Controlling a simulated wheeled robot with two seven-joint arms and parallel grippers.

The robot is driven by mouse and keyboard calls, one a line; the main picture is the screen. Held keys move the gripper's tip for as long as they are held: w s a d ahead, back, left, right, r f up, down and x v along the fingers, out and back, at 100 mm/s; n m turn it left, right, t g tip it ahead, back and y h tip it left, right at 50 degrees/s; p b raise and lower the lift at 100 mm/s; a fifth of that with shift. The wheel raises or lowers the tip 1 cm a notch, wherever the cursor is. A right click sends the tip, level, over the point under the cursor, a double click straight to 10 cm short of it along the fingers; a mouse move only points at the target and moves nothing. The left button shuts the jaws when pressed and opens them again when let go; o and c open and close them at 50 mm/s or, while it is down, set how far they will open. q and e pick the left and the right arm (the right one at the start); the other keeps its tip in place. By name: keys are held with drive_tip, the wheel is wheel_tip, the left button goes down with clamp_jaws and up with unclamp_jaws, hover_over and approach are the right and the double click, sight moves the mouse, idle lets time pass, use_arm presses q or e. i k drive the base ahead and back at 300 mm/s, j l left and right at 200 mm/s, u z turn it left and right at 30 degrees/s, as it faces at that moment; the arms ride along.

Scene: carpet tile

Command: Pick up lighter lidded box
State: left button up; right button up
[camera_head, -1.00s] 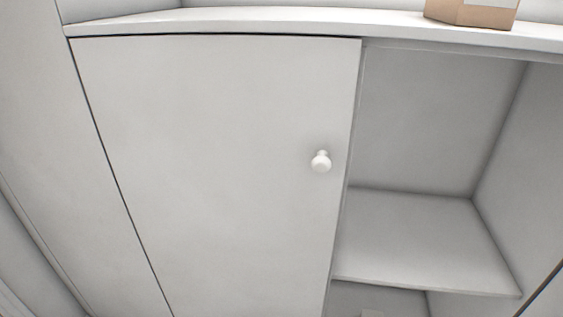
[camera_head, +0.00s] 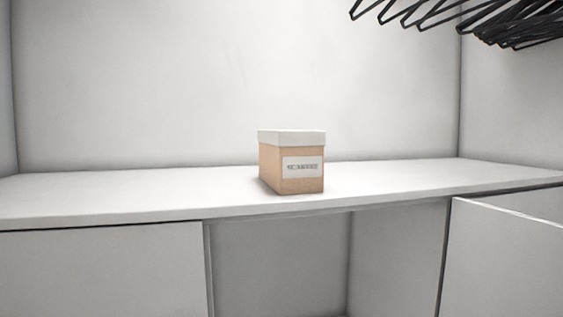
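A tan box with a white lid (camera_head: 291,162) stands upright on the white shelf top. It has a white label with dark, unreadable print on its front. Only this one lidded box is in view, so I cannot compare its weight or shade with another. Neither of my grippers shows in the head view.
The white shelf top (camera_head: 110,193) is clear on both sides of the box. Below it are a closed door (camera_head: 100,268), an open compartment (camera_head: 279,265) and a door standing ajar (camera_head: 505,255). Black hangers (camera_head: 500,22) hang at the upper right.

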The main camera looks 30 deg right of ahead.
sight(291, 161)
drive_tip(key=k+j+z, duration=0.15)
drive_tip(key=z, duration=0.25)
drive_tip(key=k+j+z, duration=0.15)
drive_tip(key=z, duration=0.25)
drive_tip(key=k+j+z, duration=0.1)
drive_tip(key=z, duration=0.3)
drive_tip(key=k, duration=0.1)
